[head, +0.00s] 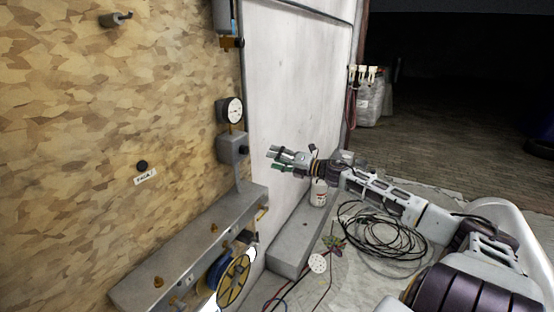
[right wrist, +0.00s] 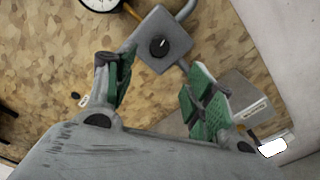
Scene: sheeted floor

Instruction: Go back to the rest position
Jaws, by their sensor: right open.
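My right gripper (head: 274,160) reaches in from the right in the head view, its fingers pointing left toward the chipboard wall. It is open and looks empty. In the right wrist view, its two green-padded fingers (right wrist: 162,90) stand apart, with a grey box with a black knob (right wrist: 160,47) showing between and beyond them. In the head view this grey box (head: 232,149) is on the wall, left of the fingertips and apart from them. My left gripper is not in view.
A round gauge (head: 233,111) sits above the grey box. A metal ledge (head: 190,258) runs below, with a yellow wheel (head: 235,280) in front. A white can (head: 318,193) stands under my right forearm. Coiled black cable (head: 380,238) lies on the sheeted floor. Open floor (head: 455,140) lies back right.

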